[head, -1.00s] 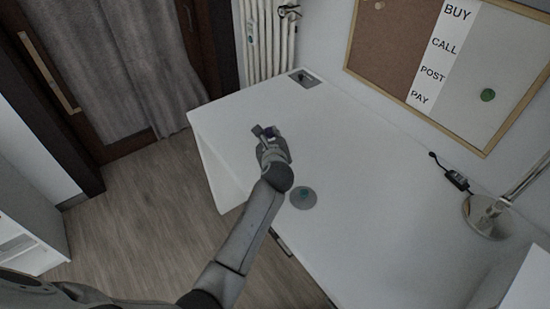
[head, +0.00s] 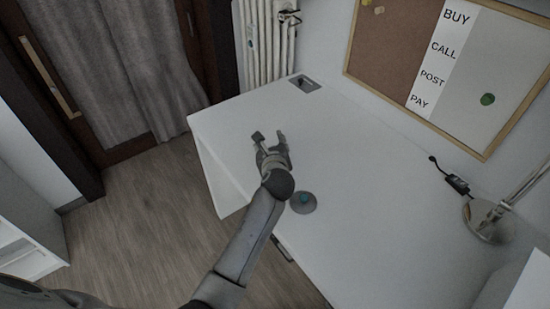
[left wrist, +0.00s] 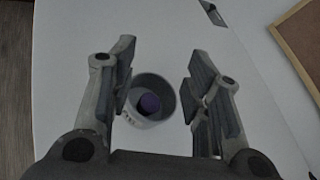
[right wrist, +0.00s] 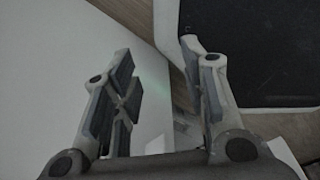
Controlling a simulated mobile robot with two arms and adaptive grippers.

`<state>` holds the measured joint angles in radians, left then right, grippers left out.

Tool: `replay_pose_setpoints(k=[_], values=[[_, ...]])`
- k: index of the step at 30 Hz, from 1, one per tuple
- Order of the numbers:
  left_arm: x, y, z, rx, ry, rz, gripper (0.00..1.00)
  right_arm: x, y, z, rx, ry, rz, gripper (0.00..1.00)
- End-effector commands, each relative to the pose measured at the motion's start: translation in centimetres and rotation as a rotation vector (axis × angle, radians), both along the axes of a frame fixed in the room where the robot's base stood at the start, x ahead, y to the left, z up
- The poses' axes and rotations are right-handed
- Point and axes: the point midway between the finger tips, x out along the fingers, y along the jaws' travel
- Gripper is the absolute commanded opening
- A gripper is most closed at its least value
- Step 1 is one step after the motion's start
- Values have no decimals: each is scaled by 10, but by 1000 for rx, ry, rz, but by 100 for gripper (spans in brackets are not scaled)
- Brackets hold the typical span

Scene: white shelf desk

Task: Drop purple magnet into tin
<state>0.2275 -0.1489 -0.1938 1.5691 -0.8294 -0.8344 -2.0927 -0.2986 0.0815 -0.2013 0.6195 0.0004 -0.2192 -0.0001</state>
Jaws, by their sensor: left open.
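The purple magnet (left wrist: 149,103) is a small round piece lying inside the grey round tin (left wrist: 168,93) in the left wrist view. The tin stands on the white desk, below and between the fingers of my left gripper (left wrist: 160,55).
A grey disc (head: 308,207) with a teal piece (head: 304,198) on it lies on the desk (head: 380,220) right of my left wrist. A lamp base (head: 487,222) and a black cable adapter (head: 457,182) stand at the right. The middle of the desk is clear.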

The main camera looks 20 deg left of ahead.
Motion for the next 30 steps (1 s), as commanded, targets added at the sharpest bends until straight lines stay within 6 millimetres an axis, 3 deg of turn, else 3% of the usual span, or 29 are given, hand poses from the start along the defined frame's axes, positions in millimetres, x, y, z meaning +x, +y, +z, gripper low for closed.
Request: replay_pose_setpoints(k=[15,21,30], values=[[-81,-31,34,0,-1,-2,45,-1,1,0,1,1,-2,40],[-93,-36,39,-1,0,-1,45,-1,1,0,1,1,-2,40],[-94,-36,40,-1,0,-1,45,-1,1,0,1,1,-2,40]])
